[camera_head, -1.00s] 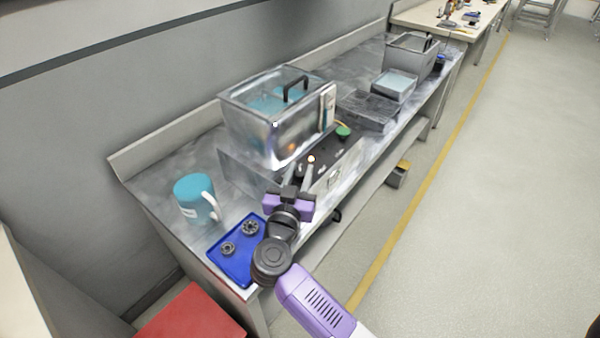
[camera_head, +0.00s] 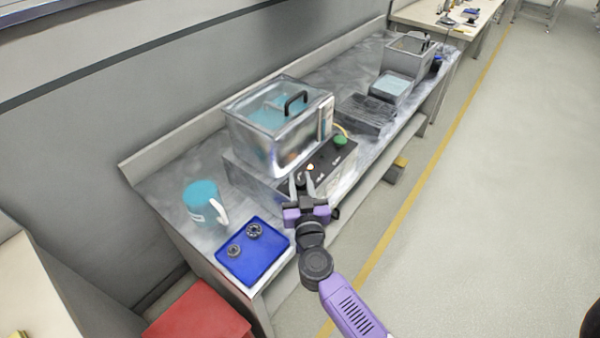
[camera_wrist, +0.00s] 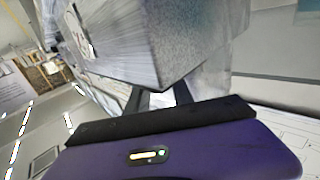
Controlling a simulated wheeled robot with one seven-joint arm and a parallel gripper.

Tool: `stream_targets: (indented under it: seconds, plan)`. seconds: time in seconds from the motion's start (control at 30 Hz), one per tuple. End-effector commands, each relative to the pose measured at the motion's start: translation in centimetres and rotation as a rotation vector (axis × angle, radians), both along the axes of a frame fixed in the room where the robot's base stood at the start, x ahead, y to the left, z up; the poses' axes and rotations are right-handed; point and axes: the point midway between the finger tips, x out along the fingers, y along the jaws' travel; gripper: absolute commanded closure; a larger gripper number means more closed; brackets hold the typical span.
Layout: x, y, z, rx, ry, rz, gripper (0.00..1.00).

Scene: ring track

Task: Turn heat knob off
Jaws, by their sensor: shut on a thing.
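The heating bath's control panel (camera_head: 322,160) is a dark strip along the front of the metal unit. A small orange-white lamp (camera_head: 310,167) glows on it. My gripper (camera_head: 301,181) reaches the near end of this panel with its two grey fingers, close together. The fingers are shut on what appears to be the heat knob, a small dark part that they mostly hide. In the wrist view, my gripper's dark fingers (camera_wrist: 162,98) run behind a grey metal edge, and the knob cannot be made out.
A clear-walled bath (camera_head: 275,125) of bluish liquid with a black-handled lid stands behind the panel. A green knob (camera_head: 340,140) is farther along. A blue tray (camera_head: 262,262) with two dark round parts and a teal mug (camera_head: 203,200) are left. A red box (camera_head: 198,318) stands below.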

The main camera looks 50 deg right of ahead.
Motion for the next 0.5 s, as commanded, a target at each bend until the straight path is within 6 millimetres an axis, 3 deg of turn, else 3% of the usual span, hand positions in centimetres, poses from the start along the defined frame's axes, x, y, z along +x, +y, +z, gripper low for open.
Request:
stream_targets:
  seconds: [0.5]
  plan:
    - [-0.08, -0.07, -0.16, -0.001, -0.002, 0.185, 1.00]
